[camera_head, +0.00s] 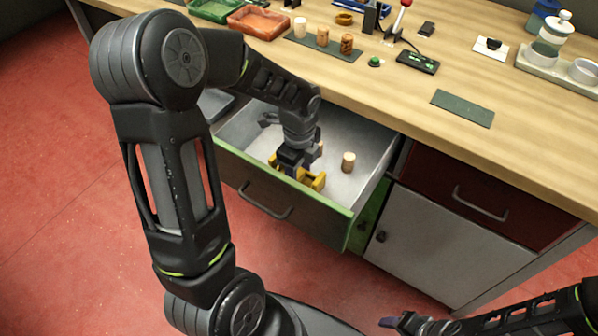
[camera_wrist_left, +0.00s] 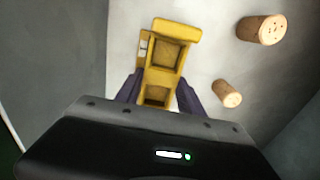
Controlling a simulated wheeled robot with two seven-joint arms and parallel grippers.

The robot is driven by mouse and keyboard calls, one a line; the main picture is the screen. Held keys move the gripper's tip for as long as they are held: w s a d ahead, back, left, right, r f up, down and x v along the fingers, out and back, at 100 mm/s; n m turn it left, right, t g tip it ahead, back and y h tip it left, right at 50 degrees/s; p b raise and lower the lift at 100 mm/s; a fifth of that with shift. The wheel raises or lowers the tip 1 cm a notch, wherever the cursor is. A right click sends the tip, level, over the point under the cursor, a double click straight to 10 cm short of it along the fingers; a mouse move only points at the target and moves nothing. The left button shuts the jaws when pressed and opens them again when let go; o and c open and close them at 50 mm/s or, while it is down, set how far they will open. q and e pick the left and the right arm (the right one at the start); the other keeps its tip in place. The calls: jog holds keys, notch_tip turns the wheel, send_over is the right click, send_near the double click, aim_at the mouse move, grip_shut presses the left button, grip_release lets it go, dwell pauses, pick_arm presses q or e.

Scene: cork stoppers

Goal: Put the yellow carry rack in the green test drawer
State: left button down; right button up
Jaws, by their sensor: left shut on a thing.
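The yellow carry rack (camera_head: 313,181) is inside the open green test drawer (camera_head: 297,190), near its front panel. My left gripper (camera_head: 290,168) reaches down into the drawer and is shut on the rack, which is partly hidden behind it. In the left wrist view the rack (camera_wrist_left: 162,62) sits between the two dark fingers of my left gripper (camera_wrist_left: 158,92), above or on the pale drawer floor; I cannot tell if it touches. My right gripper (camera_head: 392,322) is low at the bottom right, outside the drawer; its opening is unclear.
A cork stopper (camera_head: 348,162) stands in the drawer right of the rack; the left wrist view shows a cork (camera_wrist_left: 261,29) and another smaller one (camera_wrist_left: 228,93). The bench top (camera_head: 400,95) overhangs the drawer's back. A dark red drawer (camera_head: 470,195) is shut at right.

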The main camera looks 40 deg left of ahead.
aim_at(299, 176)
pick_arm(q)
jog(key=shift+f, duration=0.2)
jog(key=c, duration=0.7)
grip_release()
jog(key=shift+r, duration=0.45)
notch_tip(299, 176, up, 12)
jog(key=shift+f+p, duration=0.2)
jog(key=shift+p, duration=0.55)
